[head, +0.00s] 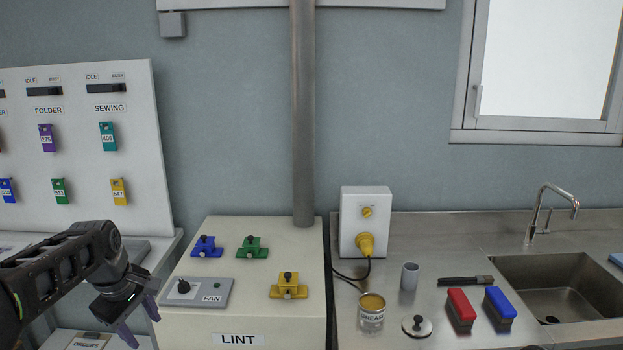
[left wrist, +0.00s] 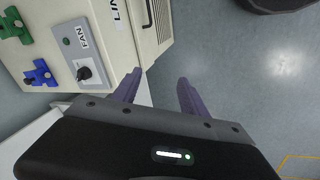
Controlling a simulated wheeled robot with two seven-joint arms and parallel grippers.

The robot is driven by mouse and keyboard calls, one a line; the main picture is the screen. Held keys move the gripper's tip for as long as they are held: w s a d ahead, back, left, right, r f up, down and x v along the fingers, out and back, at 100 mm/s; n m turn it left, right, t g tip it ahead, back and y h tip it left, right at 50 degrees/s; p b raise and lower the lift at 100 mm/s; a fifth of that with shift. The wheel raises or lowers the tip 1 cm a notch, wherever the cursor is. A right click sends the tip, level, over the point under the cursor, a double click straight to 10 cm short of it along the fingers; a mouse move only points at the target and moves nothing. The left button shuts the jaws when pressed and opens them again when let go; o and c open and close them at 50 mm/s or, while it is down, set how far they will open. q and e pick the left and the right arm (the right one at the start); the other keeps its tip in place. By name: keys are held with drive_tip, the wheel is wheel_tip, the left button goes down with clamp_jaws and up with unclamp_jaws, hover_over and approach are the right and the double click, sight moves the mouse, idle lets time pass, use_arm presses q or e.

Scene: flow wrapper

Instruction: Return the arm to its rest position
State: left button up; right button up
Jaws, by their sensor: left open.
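My left arm comes in from the left in the head view. Its gripper (head: 140,322) hangs in front of the left front edge of the LINT cabinet (head: 240,338), pointing down. In the left wrist view the two purple fingers (left wrist: 158,92) are spread apart with only floor and the cabinet's side beyond them. The gripper is empty and I see no contact with the cabinet. My right gripper does not show in either view.
The cabinet top carries a FAN switch panel (head: 197,292) and blue (head: 207,246), green (head: 252,247) and yellow (head: 289,287) latches. The counter at right holds a GREASE can (head: 372,318), a grey cup (head: 410,276), red and blue brushes and a sink (head: 560,285). Open floor (left wrist: 240,75) lies below.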

use_arm(q)
drive_tip(key=w+d+f+m+t, duration=0.2)
drive_tip(key=w+d+f+m, duration=0.25)
drive_tip(key=d+f, duration=0.35)
drive_tip(key=s+d+f+m+h, duration=0.1)
drive_tip(key=s+d+f+m, duration=0.3)
drive_tip(key=f, duration=0.5)
drive_tip(key=s+d+f+m+h, duration=0.1)
drive_tip(key=d+f, duration=0.4)
drive_tip(key=f, duration=0.3)
drive_tip(key=s+d+f+g, duration=0.1)
drive_tip(key=s+d+f, duration=0.2)
drive_tip(key=s, duration=0.6)
drive_tip(key=s+d+f+m+g+h, duration=0.1)
drive_tip(key=s+d+f+g, duration=0.1)
drive_tip(key=s+d+f, duration=0.2)
drive_tip(key=s+d+f+m+g+h, duration=0.1)
drive_tip(key=s+d+f, duration=0.3)
drive_tip(key=s+f, duration=0.4)
drive_tip(key=s, duration=0.7)
drive_tip(key=shift+d+f+g, duration=0.2)
drive_tip(key=shift+d+g, duration=0.05)
drive_tip(key=shift+g, duration=0.05)
drive_tip(key=shift+m, duration=0.25)
drive_tip(key=shift+c, duration=0.5)
